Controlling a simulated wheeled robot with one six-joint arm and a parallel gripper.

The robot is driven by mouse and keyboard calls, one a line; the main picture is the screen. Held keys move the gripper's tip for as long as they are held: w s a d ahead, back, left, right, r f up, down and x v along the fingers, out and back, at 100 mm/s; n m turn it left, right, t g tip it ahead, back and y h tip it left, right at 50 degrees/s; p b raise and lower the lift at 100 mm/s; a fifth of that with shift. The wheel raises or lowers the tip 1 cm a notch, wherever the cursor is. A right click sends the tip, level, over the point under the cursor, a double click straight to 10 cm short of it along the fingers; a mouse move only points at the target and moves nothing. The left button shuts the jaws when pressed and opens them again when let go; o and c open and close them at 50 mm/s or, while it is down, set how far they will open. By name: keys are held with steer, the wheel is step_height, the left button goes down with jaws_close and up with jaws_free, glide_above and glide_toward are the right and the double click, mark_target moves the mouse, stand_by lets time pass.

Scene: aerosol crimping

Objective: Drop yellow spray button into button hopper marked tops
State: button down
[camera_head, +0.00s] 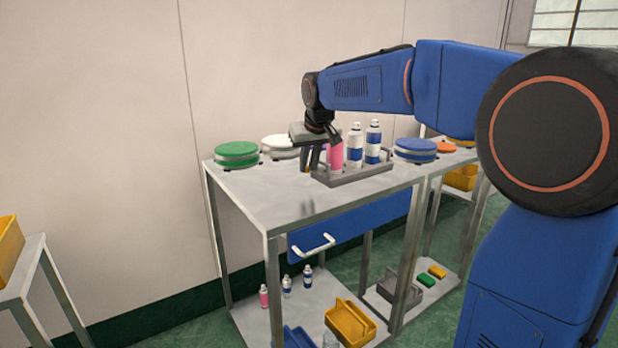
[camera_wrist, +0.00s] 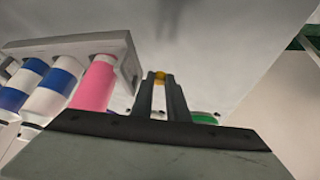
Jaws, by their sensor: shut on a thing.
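My gripper (camera_head: 308,168) hangs just above the tabletop at the left end of the can rack. In the wrist view its two dark fingers (camera_wrist: 160,82) are shut on the small yellow spray button (camera_wrist: 160,77), which shows between the tips. In the head view the button is too small to make out clearly. Round lidded containers stand on the tables: green (camera_head: 237,150), white (camera_head: 281,142), blue (camera_head: 415,146) and orange (camera_head: 445,147). I see no readable "tops" marking, so I cannot tell which, if any, is the button hopper.
A grey rack (camera_head: 355,177) with a pink can (camera_head: 336,156) and two blue-and-white cans (camera_head: 373,143) stands right beside my gripper. The steel tabletop (camera_head: 275,195) is clear in front. Yellow bins (camera_head: 350,322) and small cans sit on the lower shelf.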

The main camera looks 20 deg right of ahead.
steer(key=shift+f, duration=2.25)
steer(key=c, duration=1.7)
jaws_free()
steer(key=v, duration=1.2)
